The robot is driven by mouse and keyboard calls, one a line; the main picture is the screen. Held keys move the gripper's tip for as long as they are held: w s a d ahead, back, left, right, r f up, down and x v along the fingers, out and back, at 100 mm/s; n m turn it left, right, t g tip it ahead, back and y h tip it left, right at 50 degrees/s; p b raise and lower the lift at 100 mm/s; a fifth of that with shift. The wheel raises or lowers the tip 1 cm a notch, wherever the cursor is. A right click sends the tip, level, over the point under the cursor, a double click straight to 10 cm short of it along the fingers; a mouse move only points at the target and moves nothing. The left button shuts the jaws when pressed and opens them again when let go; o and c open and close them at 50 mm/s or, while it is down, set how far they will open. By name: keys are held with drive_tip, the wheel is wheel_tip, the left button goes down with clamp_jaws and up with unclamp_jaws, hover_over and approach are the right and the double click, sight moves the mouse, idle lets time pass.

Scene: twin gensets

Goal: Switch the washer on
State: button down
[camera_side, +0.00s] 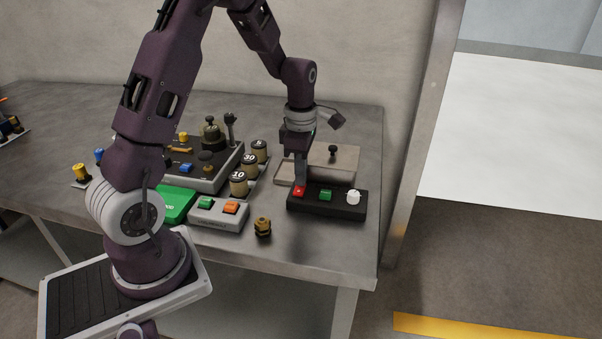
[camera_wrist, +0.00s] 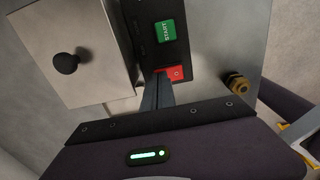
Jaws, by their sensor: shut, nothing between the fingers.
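A black control box (camera_side: 329,206) sits near the right end of the metal table. It carries a red button (camera_side: 299,190), a green button (camera_side: 325,195) and a white knob (camera_side: 353,197). In the wrist view the green button (camera_wrist: 166,31) reads START, and the red button (camera_wrist: 176,73) beside it has a white mark. My gripper (camera_side: 300,186) is shut and empty, pointing down, with its fingertips at the red button. In the wrist view the fingertips (camera_wrist: 163,78) overlap its edge; I cannot tell whether they touch it. No label naming the washer is readable.
A flat box with a black knob (camera_side: 333,152) stands behind the control box. A grey box with orange and green switches (camera_side: 218,214), a brass fitting (camera_side: 263,227), numbered weights (camera_side: 239,183) and a larger control panel (camera_side: 207,178) stand to the left.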

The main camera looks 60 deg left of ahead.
sight(299, 188)
drive_tip(key=shift+f, duration=0.25)
drive_tip(key=shift+r, duration=0.1)
drive_tip(key=shift+s+d+r, duration=0.25)
drive_tip(key=shift+s+d, duration=0.25)
wheel_tip(299, 188, up, 14)
idle(0.5)
